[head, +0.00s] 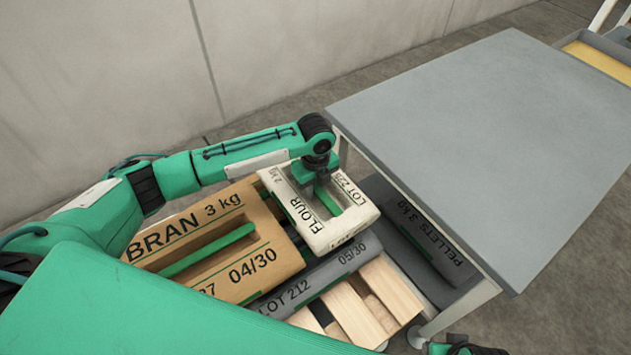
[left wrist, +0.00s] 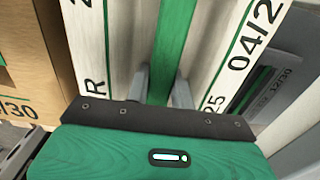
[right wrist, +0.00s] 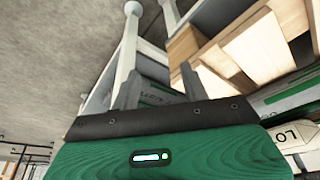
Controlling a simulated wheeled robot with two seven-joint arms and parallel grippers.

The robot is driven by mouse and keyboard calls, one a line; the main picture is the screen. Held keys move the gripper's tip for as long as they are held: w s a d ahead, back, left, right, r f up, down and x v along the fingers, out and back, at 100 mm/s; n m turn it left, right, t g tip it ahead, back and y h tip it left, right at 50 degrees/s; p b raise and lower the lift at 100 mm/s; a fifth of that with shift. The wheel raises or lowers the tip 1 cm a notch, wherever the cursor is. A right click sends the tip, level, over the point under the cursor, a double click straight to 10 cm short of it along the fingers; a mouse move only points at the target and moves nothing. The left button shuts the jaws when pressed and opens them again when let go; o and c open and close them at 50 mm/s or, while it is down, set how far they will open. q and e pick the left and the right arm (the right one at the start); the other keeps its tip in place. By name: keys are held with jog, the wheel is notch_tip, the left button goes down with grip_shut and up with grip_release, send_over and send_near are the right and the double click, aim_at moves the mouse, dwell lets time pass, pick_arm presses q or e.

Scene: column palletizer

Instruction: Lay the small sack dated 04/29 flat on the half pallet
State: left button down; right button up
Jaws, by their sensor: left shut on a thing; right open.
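My left gripper (head: 321,180) is shut on the white flour sack (head: 350,225), which reads LOT 225. In the left wrist view its fingers (left wrist: 161,88) grip the sack's green middle strip, and the date reads 04/2 with the last digit cut off. The sack is above or on the other sacks; contact cannot be told. The half pallet (head: 392,288) shows bare wooden slats at the front right, also in the right wrist view (right wrist: 262,45). My right gripper (right wrist: 160,90) is open and empty, low near the pallet; only a bit shows in the head view.
A brown bran sack (head: 265,252) dated 04/30 lies left. A grey sack (head: 335,268), LOT 212, dated 05/30, lies in front of the flour. The tabletop is bare.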

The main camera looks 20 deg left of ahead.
pick_arm(q)
jog(key=shift+w+r, duration=0.1)
jog(key=shift+r, duration=0.2)
pick_arm(e)
jog(key=shift+s, duration=0.2)
pick_arm(q)
jog(key=shift+d+f, duration=0.1)
jog(key=shift+f, duration=0.15)
pick_arm(e)
jog(key=shift+w+f, duration=0.1)
jog(key=shift+w, duration=0.1)
pick_arm(q)
jog(key=shift+f, duration=0.35)
pick_arm(e)
jog(key=shift+w+f, duration=0.3)
jog(key=shift+f, duration=0.05)
pick_arm(q)
jog(key=c, duration=1.3)
grip_release()
jog(key=shift+f, duration=0.15)
jog(key=shift+c, duration=0.2)
jog(key=shift+o, duration=0.7)
pick_arm(e)
jog(key=shift+s, duration=0.2)
jog(key=shift+f, duration=0.1)
